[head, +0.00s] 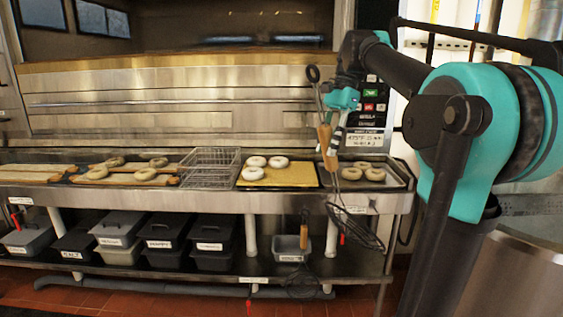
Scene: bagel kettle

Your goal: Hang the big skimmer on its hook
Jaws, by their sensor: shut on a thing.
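The big skimmer (326,145) hangs upright and slightly tilted from my gripper. It has a wooden handle, a dark ring at its top end and a round dark wire head (357,231) at its lower end. My gripper (332,132) is shut on it near the handle, in front of the oven's control panel. The skimmer's head is below the counter's front edge, at the right. I cannot make out its hook. A second, smaller skimmer (304,232) with a wooden handle is lower down, in front of the lower shelf.
The steel counter (225,200) carries a wire basket (208,165), a yellow tray (283,176) of bagels, a dark tray at right with bagels, and boards at left. A grey bin (290,247) stands behind the small skimmer.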

